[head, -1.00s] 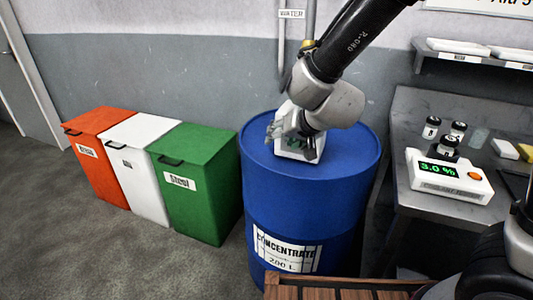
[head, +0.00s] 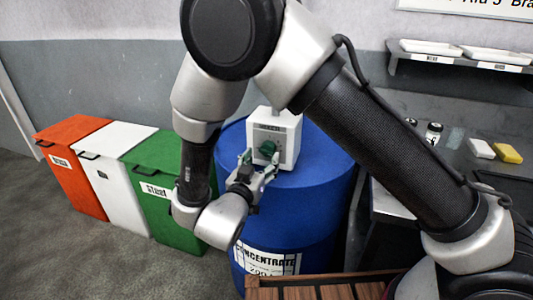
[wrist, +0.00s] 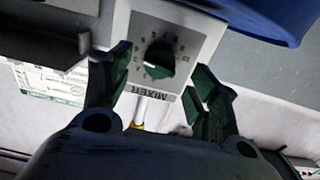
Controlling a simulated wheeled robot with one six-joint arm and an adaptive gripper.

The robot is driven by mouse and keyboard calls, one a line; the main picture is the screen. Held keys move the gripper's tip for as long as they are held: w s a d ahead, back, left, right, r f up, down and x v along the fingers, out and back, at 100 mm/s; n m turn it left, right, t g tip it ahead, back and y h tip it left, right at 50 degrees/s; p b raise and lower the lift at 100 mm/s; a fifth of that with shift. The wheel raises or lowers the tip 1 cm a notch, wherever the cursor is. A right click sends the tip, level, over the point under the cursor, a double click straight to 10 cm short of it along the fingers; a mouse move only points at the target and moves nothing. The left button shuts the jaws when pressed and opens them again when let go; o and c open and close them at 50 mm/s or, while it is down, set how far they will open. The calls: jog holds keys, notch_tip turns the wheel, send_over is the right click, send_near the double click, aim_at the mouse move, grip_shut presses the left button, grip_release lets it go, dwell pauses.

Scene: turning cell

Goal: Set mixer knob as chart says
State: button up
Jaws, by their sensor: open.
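The mixer (head: 276,138) is a white box on top of the blue concentrate drum (head: 318,205). The exact setting is too small to tell. My gripper (head: 258,168) is open in front of the mixer's face. In the wrist view its two fingers (wrist: 156,78) stand apart on either side of the knob, with nothing between them. The chart cannot be made out for certain.
Red (head: 72,150), white (head: 112,168) and green (head: 150,185) bins stand left of the drum. A bench at right holds a yellow block (head: 508,153) below a shelf (head: 460,57) with trays. A wooden slatted surface (head: 320,291) is in front of the drum.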

aim_at(265, 154)
jog(key=x, duration=0.4)
jog(key=shift+w, duration=0.1)
jog(key=c, duration=1)
